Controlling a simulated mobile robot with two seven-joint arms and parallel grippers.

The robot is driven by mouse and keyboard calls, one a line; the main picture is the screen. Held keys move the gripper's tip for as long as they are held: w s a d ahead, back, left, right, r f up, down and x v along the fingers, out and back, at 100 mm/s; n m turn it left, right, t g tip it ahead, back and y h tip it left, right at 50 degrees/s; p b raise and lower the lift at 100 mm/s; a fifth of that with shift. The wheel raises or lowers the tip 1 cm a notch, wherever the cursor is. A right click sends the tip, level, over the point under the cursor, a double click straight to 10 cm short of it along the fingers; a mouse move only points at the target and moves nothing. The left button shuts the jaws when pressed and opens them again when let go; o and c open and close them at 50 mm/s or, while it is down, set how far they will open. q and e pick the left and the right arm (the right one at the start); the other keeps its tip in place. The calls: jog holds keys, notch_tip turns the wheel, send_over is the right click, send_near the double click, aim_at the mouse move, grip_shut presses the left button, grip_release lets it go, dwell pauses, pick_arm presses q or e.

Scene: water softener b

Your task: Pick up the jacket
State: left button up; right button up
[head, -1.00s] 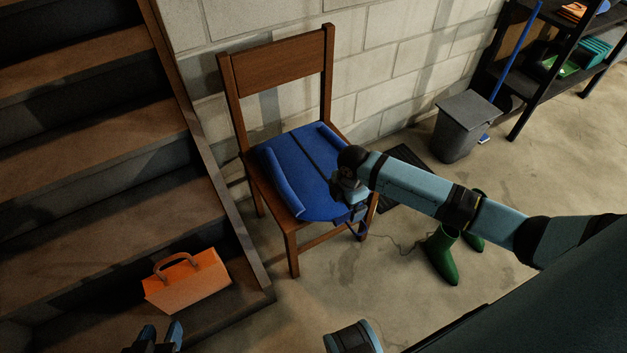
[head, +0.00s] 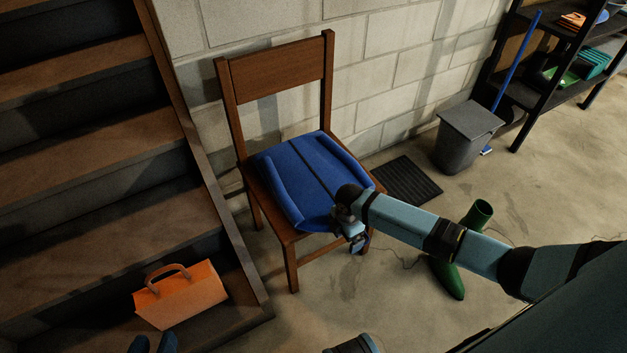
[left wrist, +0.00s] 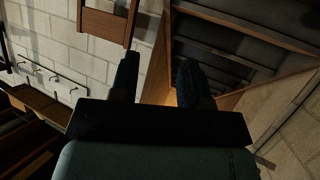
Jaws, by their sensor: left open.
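The blue jacket (head: 300,170) lies on the seat of a brown wooden chair (head: 273,78), its sleeves along both sides. My right gripper (head: 357,241) is at the seat's front right corner, beside the jacket's front edge. Its fingers are small and partly hidden, so I cannot tell whether they hold cloth. My left gripper (head: 153,344) is at the bottom left of the head view, far from the jacket. In the left wrist view its two fingers (left wrist: 158,82) stand apart with nothing between them. The chair's backrest shows there too; the jacket does not.
Stairs (head: 110,150) rise on the left, with an orange bag (head: 182,298) on a low step. Green boots (head: 448,279) lie partly behind my right arm. A grey bin (head: 467,140), a dark mat (head: 402,180) and a shelf (head: 560,70) stand or lie to the right.

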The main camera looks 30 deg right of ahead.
jog(key=shift+f, duration=0.85)
pick_arm(q)
jog(key=shift+w+d+r+t+h, duration=0.15)
jog(key=shift+w+d+r+t, duration=0.1)
jog(key=shift+r, duration=0.3)
jog(key=shift+w+d+r+t+h, duration=0.15)
jog(key=shift+w+d+r, duration=0.1)
jog(key=shift+r, duration=0.3)
pick_arm(e)
jog(key=shift+c, duration=0.2)
jog(key=shift+r, duration=0.1)
jog(key=c, duration=0.7)
pick_arm(q)
jog(key=shift+a+f, duration=0.1)
pick_arm(e)
jog(key=shift+c, duration=1.3)
jog(key=shift+r, duration=0.1)
